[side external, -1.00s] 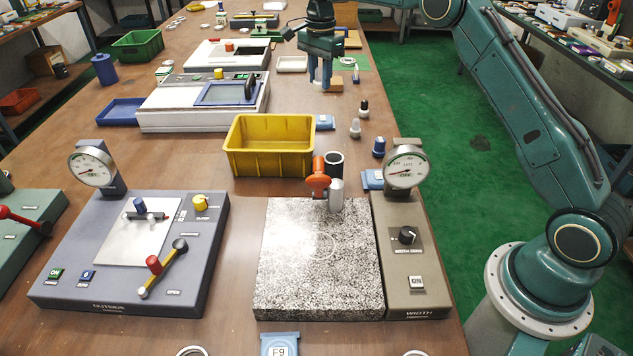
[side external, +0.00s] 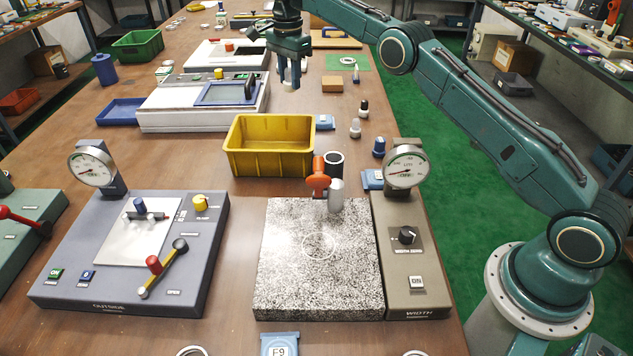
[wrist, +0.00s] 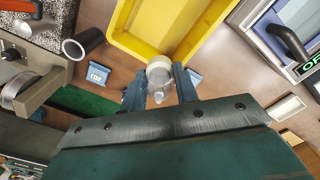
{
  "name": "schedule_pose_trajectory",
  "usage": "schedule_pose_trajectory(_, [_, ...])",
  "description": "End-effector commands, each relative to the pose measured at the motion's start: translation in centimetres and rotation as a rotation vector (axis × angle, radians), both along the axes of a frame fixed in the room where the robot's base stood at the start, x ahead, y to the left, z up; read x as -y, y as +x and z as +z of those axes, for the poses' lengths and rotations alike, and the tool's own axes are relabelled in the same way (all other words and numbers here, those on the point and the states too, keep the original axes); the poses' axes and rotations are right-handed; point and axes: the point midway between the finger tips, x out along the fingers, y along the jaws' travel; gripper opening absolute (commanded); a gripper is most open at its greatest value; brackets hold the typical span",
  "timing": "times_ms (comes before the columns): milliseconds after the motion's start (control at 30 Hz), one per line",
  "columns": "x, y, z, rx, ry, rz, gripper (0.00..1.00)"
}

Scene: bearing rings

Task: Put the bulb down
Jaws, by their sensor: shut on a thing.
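My gripper (side external: 288,80) is in the air beyond the yellow bin (side external: 270,173), near the right end of the white machine with the blue-framed panel. In the wrist view my gripper (wrist: 160,88) is shut on a small pale thing, which I take as the bulb (wrist: 159,71). It has a rounded whitish end and a clear, narrower part between the fingers. In the side view it is a small pale patch between the fingers, mostly hidden by them. It is clear of the table.
A tan block (side external: 332,84) lies right of my gripper, near a green mat (side external: 347,62). The white machine (side external: 175,117) is at left. Small bottles (side external: 355,128) stand right of the bin.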

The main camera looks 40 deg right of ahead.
Motion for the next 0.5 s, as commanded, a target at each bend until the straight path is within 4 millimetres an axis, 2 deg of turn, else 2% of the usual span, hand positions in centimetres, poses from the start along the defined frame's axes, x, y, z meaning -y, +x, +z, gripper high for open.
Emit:
schedule_pose_trajectory(267, [0.0, 0.0, -1.0, -0.002, 0.001, 0.0, 0.07])
schedule_pose_trajectory(500, [0.0, -0.1, -3.5, -0.004, 0.0, 0.0, 0.07])
